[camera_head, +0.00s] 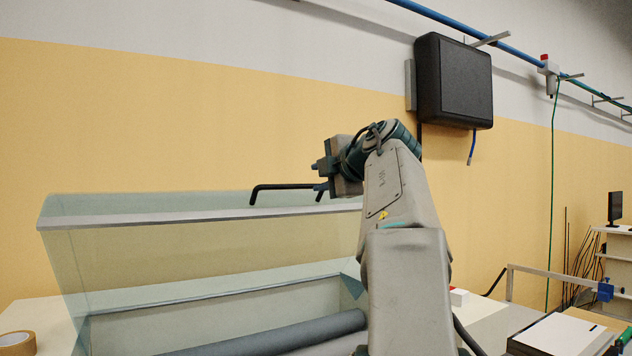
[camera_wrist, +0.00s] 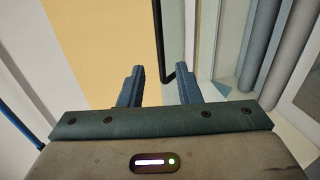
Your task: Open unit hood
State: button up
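The unit hood (camera_head: 150,245) is a clear, pale-green cover with a grey rail along its upper edge, at the left of the head view. It stands up above the unit, with a gap visible beneath the rail. A black bent handle (camera_head: 275,187) is at its upper edge. My gripper (camera_head: 321,188) is at the right end of this handle. In the wrist view my gripper (camera_wrist: 160,70) has its two fingers apart, and the black handle (camera_wrist: 161,35) runs between them, bending near the right finger. I see no clear grip on it.
A grey roller (camera_head: 275,338) lies inside the unit. A tape roll (camera_head: 17,343) sits on the bench at left. A black box (camera_head: 453,80) hangs on the wall above right of my arm. White paper (camera_head: 562,335) and a shelf (camera_head: 618,245) are at right.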

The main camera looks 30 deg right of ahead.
jog(key=c, duration=0.4)
jog(key=shift+w+a+f+y, duration=0.1)
jog(key=shift+f+y, duration=0.1)
jog(key=shift+y, duration=0.1)
grip_shut()
jog(key=w+a+f+m+t+y+b, duration=0.1)
jog(key=w+a+f+m+y+b, duration=0.15)
jog(key=a+f+m+y, duration=0.45)
jog(key=m+t+h+b, duration=0.7)
jog(key=m+t, duration=0.2)
jog(key=m, duration=2)
send_near(246, 214)
jog(key=shift+h, duration=0.3)
jog(key=p+x, duration=0.5)
jog(key=p, duration=0.2)
jog(key=shift+w+a+r, duration=0.1)
jog(key=shift+w+r, duration=0.15)
jog(key=shift+w, duration=0.1)
jog(key=shift+w+r+p, duration=0.25)
jog(key=shift+w+p, duration=0.1)
jog(key=shift+w, duration=0.15)
